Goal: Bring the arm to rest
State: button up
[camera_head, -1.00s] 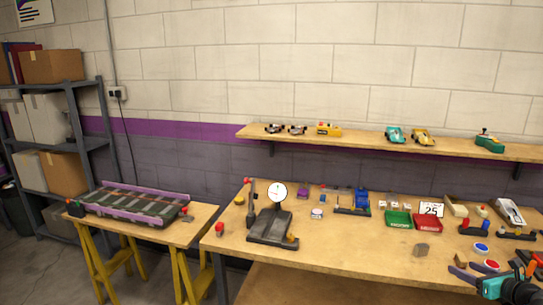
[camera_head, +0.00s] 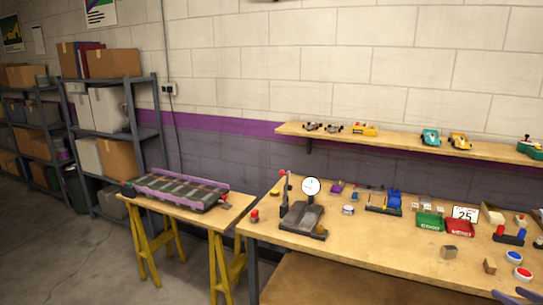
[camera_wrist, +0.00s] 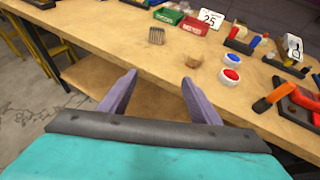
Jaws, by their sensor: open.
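My gripper (camera_wrist: 158,95) shows in the wrist view with its two purple-grey fingers spread apart and nothing between them. It hangs in front of the workbench (camera_wrist: 110,50), near the bench's front edge. In the head view only a small bit of a finger shows at the bottom right edge, and the rest of the arm is out of the frame. A grey ridged block (camera_wrist: 156,35) and a small brown block (camera_wrist: 194,61) lie on the bench beyond the fingers, apart from them.
A blue button (camera_wrist: 232,59) and a red button (camera_wrist: 232,75) are on the bench. Green (camera_head: 430,221) and red (camera_head: 460,227) trays stand behind. A dial scale (camera_head: 311,187) is at the bench's left. A track section (camera_head: 176,190) lies on the side table. Floor at left is clear.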

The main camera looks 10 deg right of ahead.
jog(key=w+a+f+n+g+y, duration=0.3)
jog(key=w+a+f+n+y, duration=0.3)
jog(key=w+a+f, duration=0.8)
jog(key=w+a+f+n+g+y, duration=0.1)
jog(key=a+f+n+g, duration=0.15)
jog(key=a+f, duration=0.4)
jog(key=a+f+n+g, duration=0.1)
jog(key=a+f+n, duration=0.3)
jog(key=a, duration=0.6)
jog(key=w+a+f+n+g+y, duration=0.1)
jog(key=a+f+n, duration=0.35)
jog(key=a, duration=0.35)
jog(key=s+a+f+n+g, duration=0.3)
jog(key=s+a+f+n, duration=0.25)
jog(key=a, duration=0.45)
jog(key=s+a+f+n+g, duration=0.4)
jog(key=a+f+n, duration=0.15)
jog(key=a, duration=0.35)
jog(key=s+a+f+n+g+h, duration=0.2)
jog(key=s+a+f+n, duration=0.1)
jog(key=s, duration=0.4)
jog(key=s+a+f+n+g+h, duration=0.2)
jog(key=s+a+f+n+h, duration=0.1)
jog(key=s+n, duration=0.4)
jog(key=shift+s+a, duration=0.15)
jog(key=shift+a, duration=0.7)
